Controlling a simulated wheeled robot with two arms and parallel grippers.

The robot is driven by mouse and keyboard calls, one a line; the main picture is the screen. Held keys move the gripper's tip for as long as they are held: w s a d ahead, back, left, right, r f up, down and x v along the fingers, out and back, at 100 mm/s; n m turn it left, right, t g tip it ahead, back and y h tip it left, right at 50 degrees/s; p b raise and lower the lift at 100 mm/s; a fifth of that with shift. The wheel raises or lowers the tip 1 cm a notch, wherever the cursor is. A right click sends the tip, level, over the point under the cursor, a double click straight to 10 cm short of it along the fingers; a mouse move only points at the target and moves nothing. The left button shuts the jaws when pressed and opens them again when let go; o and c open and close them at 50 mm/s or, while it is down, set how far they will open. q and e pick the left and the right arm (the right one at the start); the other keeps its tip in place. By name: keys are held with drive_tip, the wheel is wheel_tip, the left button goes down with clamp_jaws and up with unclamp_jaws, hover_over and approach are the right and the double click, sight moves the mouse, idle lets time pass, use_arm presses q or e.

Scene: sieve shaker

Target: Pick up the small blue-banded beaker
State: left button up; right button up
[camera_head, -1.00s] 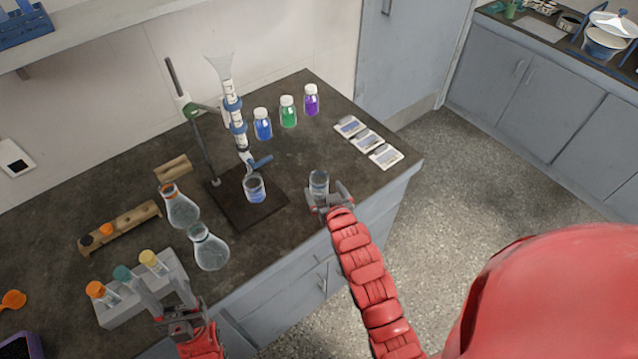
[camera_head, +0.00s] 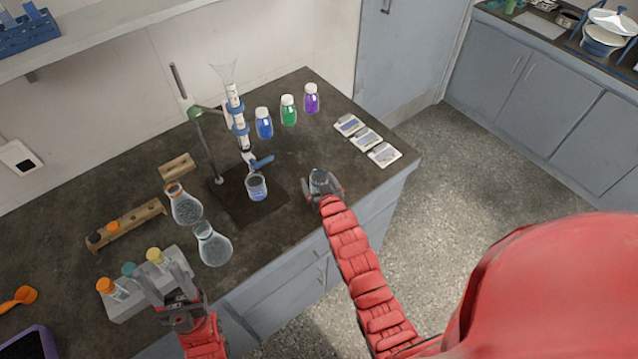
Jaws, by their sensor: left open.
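A small beaker (camera_head: 256,188) with a blue band and bluish contents stands on the dark stand base under the burette, with no gripper at it. A second small beaker (camera_head: 319,177), looking clear and greyish, stands near the counter's front edge. My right gripper (camera_head: 322,184) is at this second beaker, with a finger on each side of it. Whether the fingers press on the glass is too small to tell. My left gripper (camera_head: 163,277) is open, its fingers pointing up in front of the test-tube rack, apart from both beakers.
The burette (camera_head: 238,120) on its stand rises behind the blue-banded beaker. Two flasks (camera_head: 185,207) (camera_head: 213,246) stand to its left.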

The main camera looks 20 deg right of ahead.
drive_tip(key=c, duration=1.3)
drive_tip(key=shift+r, duration=0.1)
